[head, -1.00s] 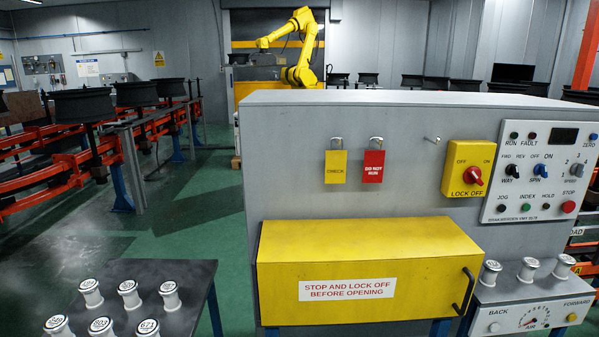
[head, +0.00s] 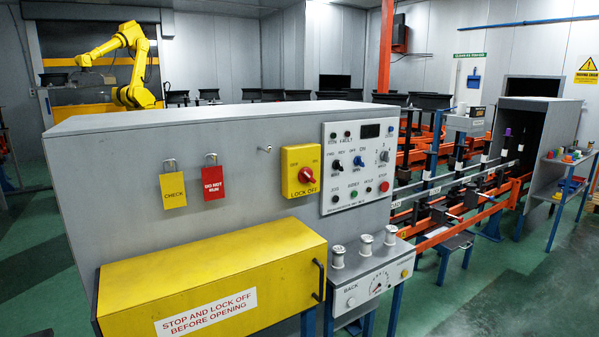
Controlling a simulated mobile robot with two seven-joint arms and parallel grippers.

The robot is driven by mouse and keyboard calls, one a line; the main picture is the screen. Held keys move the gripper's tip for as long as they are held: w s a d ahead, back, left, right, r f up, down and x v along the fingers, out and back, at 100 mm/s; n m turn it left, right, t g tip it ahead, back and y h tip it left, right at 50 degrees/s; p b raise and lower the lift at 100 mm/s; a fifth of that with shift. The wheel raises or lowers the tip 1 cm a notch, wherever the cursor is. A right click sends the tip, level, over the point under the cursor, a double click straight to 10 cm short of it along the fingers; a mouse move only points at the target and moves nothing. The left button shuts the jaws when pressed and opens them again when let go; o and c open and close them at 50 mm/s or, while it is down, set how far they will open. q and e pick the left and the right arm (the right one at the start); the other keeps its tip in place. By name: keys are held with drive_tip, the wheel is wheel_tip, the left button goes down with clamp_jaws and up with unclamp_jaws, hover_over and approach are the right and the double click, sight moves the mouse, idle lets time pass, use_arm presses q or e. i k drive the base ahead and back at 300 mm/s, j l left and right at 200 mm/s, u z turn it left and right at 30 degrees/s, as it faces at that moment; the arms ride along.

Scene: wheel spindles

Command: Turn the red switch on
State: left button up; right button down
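The red switch (head: 307,174) is a rotary knob on a yellow lock-off plate (head: 290,185). The plate is on the front of a grey cabinet, with "LOCK OFF" printed below the knob. The knob's pointer looks tilted up to the right, but its exact setting is too small to be sure of. Nothing covers the switch. Neither of my grippers shows in the head view.
A control panel (head: 328,197) is right of the switch. Two padlocks with tags, yellow (head: 173,190) and red (head: 213,182), hang to the left. A yellow box (head: 200,262) with a black handle juts out below. An air unit (head: 352,292) with white spools stands lower right.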

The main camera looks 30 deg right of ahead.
sight(305, 175)
drive_tip(key=l+z, duration=0.1)
drive_tip(key=z, duration=1.5)
drive_tip(key=i+l, duration=0.65)
drive_tip(key=i, duration=0.1)
